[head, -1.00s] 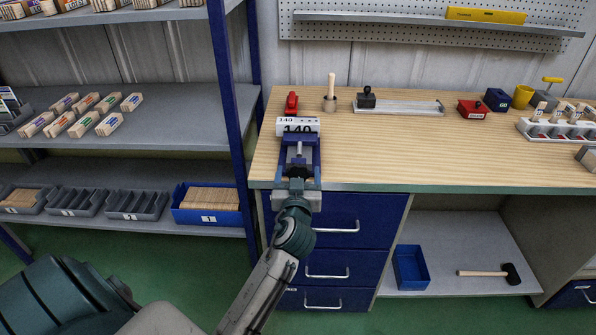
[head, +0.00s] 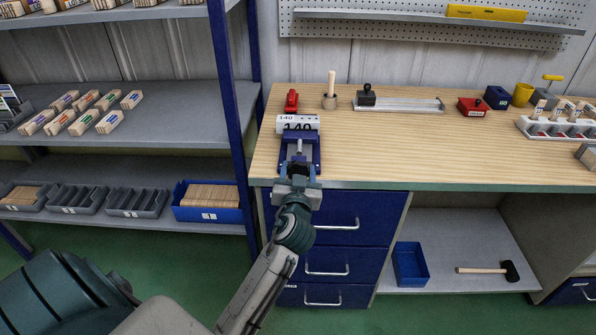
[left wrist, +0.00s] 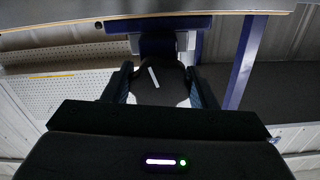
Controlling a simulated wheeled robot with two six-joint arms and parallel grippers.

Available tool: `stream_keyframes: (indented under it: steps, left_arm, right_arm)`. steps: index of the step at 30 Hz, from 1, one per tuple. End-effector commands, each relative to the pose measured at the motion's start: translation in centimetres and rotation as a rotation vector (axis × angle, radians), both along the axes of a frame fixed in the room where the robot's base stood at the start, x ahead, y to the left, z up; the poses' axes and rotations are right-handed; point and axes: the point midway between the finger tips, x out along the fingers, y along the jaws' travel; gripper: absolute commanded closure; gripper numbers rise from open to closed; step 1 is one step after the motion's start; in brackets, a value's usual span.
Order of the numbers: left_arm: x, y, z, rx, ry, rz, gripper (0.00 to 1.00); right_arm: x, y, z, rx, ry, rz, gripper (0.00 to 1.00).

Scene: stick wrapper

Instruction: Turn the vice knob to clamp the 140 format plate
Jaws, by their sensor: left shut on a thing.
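The blue vice (head: 315,150) stands at the left front part of the wooden workbench. The white format plate marked 140 (head: 297,122) sits in it at the far end, its number facing me. I cannot tell how tightly the jaws press on it. My left gripper (head: 298,183) is at the vice's front end, at the bench edge, shut on the vice knob, which the gripper mostly hides. In the left wrist view the gripper fingers (left wrist: 160,88) flank a dark rounded part with a pale bar, below the blue vice (left wrist: 158,45). My right gripper is not in view.
On the workbench (head: 400,150), a red tool (head: 291,101), a wooden-handled pot (head: 330,100) and a stamp (head: 366,97) stand behind the vice. Blue drawers (head: 335,262) are below my arm. A shelf rack (head: 235,120) stands close on the left. The bench middle is clear.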

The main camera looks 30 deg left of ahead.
Motion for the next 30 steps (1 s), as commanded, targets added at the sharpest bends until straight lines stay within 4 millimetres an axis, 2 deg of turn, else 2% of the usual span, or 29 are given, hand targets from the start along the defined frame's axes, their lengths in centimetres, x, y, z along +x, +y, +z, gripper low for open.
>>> stream_keyframes:
  steps: [5,6,9,20,23,29,30]
  left_arm:
    - [0.0,0.0,0.0,0.000,0.000,0.000,0.71]
    - [0.0,0.0,0.0,0.000,0.000,0.000,0.42]
    - [0.0,0.0,0.0,-0.001,-0.001,0.000,0.26]
    - [-0.5,-0.3,-0.2,-0.003,-0.001,0.000,0.26]
    - [-1.7,-1.1,-0.3,-0.005,-0.001,-0.001,0.26]
    - [-5.3,-3.2,-0.4,-0.008,0.000,0.002,0.26]
    - [-5.9,-3.7,-0.4,-0.008,0.000,0.001,0.26]
  right_arm:
    - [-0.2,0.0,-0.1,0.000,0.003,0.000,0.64]
    - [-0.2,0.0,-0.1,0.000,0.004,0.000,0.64]
    - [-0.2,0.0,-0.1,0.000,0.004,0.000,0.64]
    - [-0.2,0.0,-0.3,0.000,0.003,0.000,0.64]
    - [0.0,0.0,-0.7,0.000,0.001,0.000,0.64]
    - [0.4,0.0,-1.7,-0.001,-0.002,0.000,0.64]
    - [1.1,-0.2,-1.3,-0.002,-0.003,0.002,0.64]
